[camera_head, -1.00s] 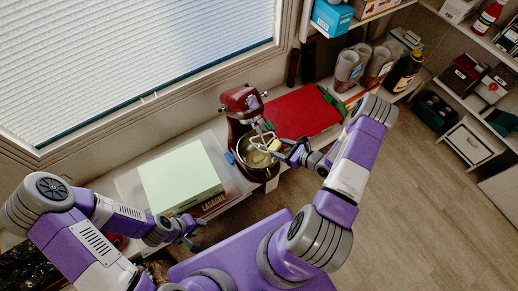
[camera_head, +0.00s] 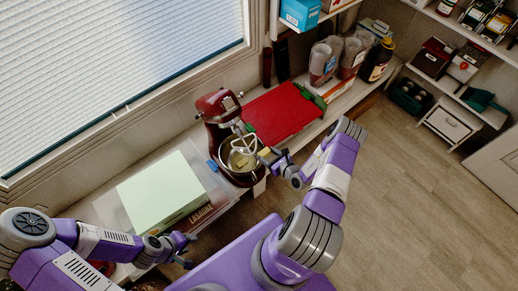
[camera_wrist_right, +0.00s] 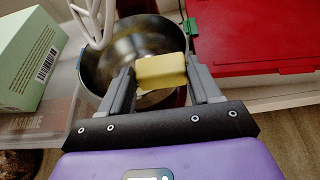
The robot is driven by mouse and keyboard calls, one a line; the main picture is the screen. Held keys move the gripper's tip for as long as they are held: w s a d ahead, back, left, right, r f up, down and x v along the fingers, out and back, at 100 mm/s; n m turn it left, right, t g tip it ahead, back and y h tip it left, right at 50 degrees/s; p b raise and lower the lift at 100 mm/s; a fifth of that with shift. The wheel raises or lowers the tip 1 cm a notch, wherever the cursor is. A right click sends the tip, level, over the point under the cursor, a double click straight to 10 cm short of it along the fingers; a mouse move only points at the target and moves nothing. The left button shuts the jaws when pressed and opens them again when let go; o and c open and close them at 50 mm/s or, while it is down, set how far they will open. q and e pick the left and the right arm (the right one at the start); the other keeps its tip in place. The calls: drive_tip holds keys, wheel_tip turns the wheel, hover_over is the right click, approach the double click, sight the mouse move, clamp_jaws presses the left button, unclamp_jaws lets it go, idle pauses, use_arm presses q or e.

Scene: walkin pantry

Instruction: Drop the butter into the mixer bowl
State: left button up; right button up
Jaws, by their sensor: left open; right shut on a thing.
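The yellow butter (camera_wrist_right: 161,71) is held between the fingers of my right gripper (camera_wrist_right: 163,82) in the right wrist view. It appears over the near rim of the steel mixer bowl (camera_wrist_right: 104,74). In the head view, the red stand mixer (camera_head: 217,106) stands on the counter, with its bowl (camera_head: 254,177) below the whisk. The mixer's whisk (camera_wrist_right: 92,22) hangs over the bowl's far left. My left gripper (camera_head: 187,249) is open and empty, low at the left.
A pale green box (camera_head: 158,192) lies on a clear container labelled lasagne, left of the mixer. Cups (camera_head: 322,62) and a dark bottle (camera_head: 377,60) stand further right. Shelves line the right wall.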

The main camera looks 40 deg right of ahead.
sight(263, 151)
drive_tip(key=w+b, duration=0.2)
drive_tip(key=w, duration=0.4)
drive_tip(key=shift+a+f, duration=0.2)
drive_tip(key=shift+f, duration=0.05)
drive_tip(key=shift+f, duration=0.65)
drive_tip(key=o, duration=1)
drive_tip(key=shift+o, duration=0.2)
